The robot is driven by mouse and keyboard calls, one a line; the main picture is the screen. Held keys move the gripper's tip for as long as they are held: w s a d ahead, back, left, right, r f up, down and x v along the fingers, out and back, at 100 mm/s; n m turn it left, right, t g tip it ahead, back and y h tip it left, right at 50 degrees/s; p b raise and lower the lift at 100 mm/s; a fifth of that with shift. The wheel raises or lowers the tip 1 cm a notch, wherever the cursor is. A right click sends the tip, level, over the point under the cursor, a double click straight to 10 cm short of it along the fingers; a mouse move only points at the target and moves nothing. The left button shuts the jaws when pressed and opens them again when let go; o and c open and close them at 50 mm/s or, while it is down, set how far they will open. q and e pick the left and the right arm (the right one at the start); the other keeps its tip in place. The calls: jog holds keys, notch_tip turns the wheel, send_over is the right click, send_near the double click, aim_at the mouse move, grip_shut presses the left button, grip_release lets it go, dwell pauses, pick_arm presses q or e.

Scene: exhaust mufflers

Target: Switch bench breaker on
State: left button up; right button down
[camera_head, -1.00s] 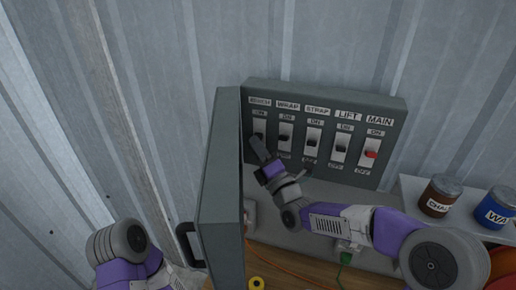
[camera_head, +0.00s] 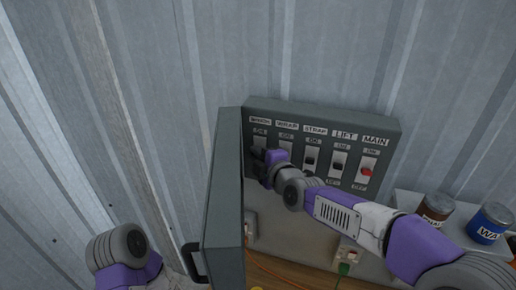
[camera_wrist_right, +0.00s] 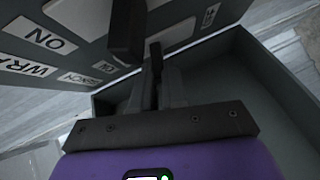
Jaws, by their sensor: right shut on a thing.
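The grey breaker panel (camera_head: 390,140) on the wall carries a row of dark switches labelled BENCH, WRAP, STRAP, LIFT and MAIN. My right gripper (camera_head: 262,163) is at the leftmost column, under the BENCH label (camera_head: 260,120), and covers most of that switch. In the right wrist view its jaws (camera_wrist_right: 155,88) are close together on the narrow dark bench breaker lever (camera_wrist_right: 156,56). How far up the lever stands cannot be told. A larger dark lever (camera_wrist_right: 125,30) hangs beside the jaws. My left arm shows at bottom left; its gripper is out of view.
The open cabinet door (camera_head: 224,200) stands close left of my right gripper, with a dark handle (camera_head: 192,262). The red MAIN switch (camera_head: 366,171) is at the right. Brown (camera_head: 434,209) and blue (camera_head: 489,222) cans stand on a shelf at right.

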jog(key=shift+w+r+m+g+p, duration=0.15)
jog(key=shift+r+m+g+p, duration=0.4)
jog(key=shift+g+p, duration=0.3)
jog(key=shift+f, duration=0.1)
jog(key=c, duration=1.4)
grip_release()
jog(key=shift+c, duration=0.2)
jog(key=b+v, duration=0.2)
jog(key=v, duration=0.5)
jog(key=shift+b, duration=0.3)
